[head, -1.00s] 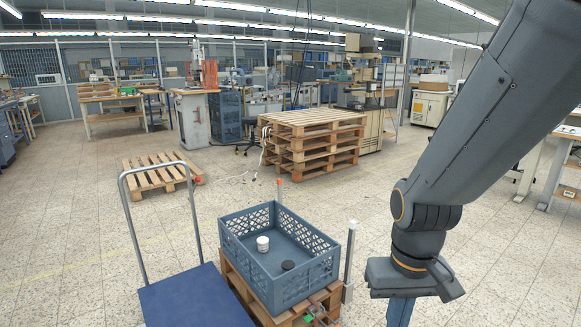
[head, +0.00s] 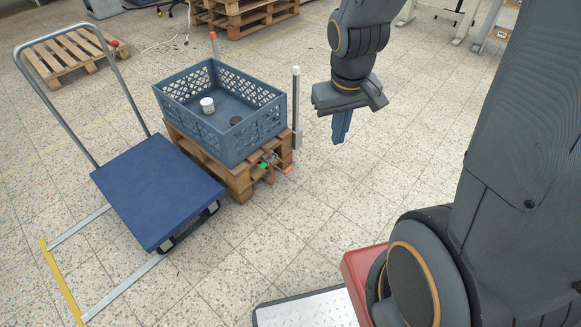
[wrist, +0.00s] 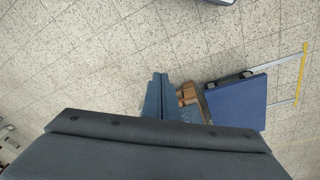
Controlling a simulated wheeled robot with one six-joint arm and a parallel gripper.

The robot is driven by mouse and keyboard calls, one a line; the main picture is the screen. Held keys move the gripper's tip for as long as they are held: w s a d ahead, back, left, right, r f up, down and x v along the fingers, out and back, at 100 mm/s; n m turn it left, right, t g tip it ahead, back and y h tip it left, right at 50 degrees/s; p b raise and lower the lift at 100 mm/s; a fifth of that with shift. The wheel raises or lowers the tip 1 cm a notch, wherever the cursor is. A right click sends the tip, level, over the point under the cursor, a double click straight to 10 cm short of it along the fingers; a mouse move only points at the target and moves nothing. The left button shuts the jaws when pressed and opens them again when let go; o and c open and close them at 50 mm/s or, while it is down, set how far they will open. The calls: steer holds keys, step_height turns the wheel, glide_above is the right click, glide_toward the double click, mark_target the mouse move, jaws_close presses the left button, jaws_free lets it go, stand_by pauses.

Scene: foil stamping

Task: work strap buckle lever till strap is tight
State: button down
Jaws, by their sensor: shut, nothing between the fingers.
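The strap buckle (head: 270,160) is a small metal part with a green piece (head: 263,165) at the near right corner of the wooden pallet, below the blue-grey crate (head: 238,150). A reddish strap end (head: 270,177) seems to hang beside it. The lever's exact position is too small to tell. My gripper (head: 340,138) points down, shut and empty, in the air to the right of the crate and apart from the buckle. In the wrist view my shut blue fingers (wrist: 155,98) show beside the pallet (wrist: 187,95); the buckle cannot be made out there.
The crate holds a white roll (head: 207,105) and a dark disc (head: 236,121). A grey post (head: 296,105) stands by the crate's right corner. A blue platform cart (head: 158,190) stands to the left. Another pallet (head: 65,58) lies behind. The floor right of the crate is clear.

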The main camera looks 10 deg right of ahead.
steer(key=w+d+f+n+t+y+b, duration=0.1)
steer(key=w+d+f+n+t+b, duration=0.15)
steer(key=w+f+b, duration=0.65)
steer(key=w+d+f+n+t+b, duration=0.1)
steer(key=w+d+f+t+b, duration=0.2)
steer(key=w+f, duration=1.05)
steer(key=w+f+n+y+b, duration=0.1)
steer(key=w+f+y+b, duration=0.1)
steer(key=f+b, duration=0.2)
steer(key=w+a+f+n+t+y+b, duration=0.1)
steer(key=w+f+y+b, duration=0.1)
steer(key=f, duration=0.9)
steer(key=w+a+f+n+t+y+b, duration=0.1)
steer(key=w+f+y+b, duration=0.1)
steer(key=f+b, duration=0.4)
step_height(320, 180, down, 2)
steer(key=shift+w+f, duration=0.1)
steer(key=shift+w, duration=0.7)
steer(key=s+f+b+x, duration=0.1)
steer(key=b+x, duration=0.4)
steer(key=x, duration=0.8)
steer(key=shift+s+d+f+b, duration=0.2)
steer(key=shift+d+f+b, duration=0.15)
steer(key=shift+f, duration=0.2)
